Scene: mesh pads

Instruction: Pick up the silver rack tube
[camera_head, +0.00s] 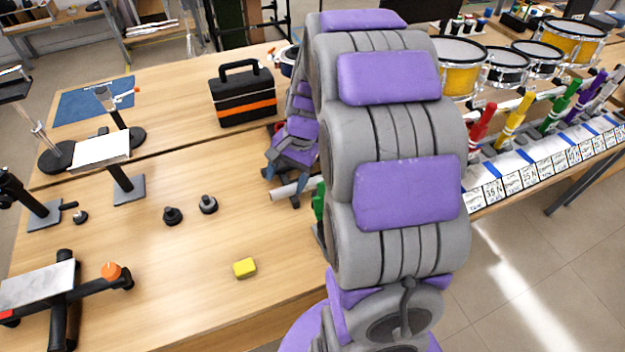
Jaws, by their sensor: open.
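A short silver tube (284,191) lies on the wooden table just left of my arm. Its left end shows; the rest runs right toward a green part (319,200) and is partly hidden behind my arm. My gripper (281,184) is over the tube, pointing down, with its fingers open. One fingertip appears near the tube's left end and another near its front side. I cannot tell whether the fingers touch the tube.
A black toolbox (242,97) with an orange stripe stands behind. A yellow block (244,268) and two black knobs (172,216) lie left. Stands with pads (101,151) fill the left side. Drums (461,66) and coloured handles (480,127) are at right. Bare table lies in front of the toolbox.

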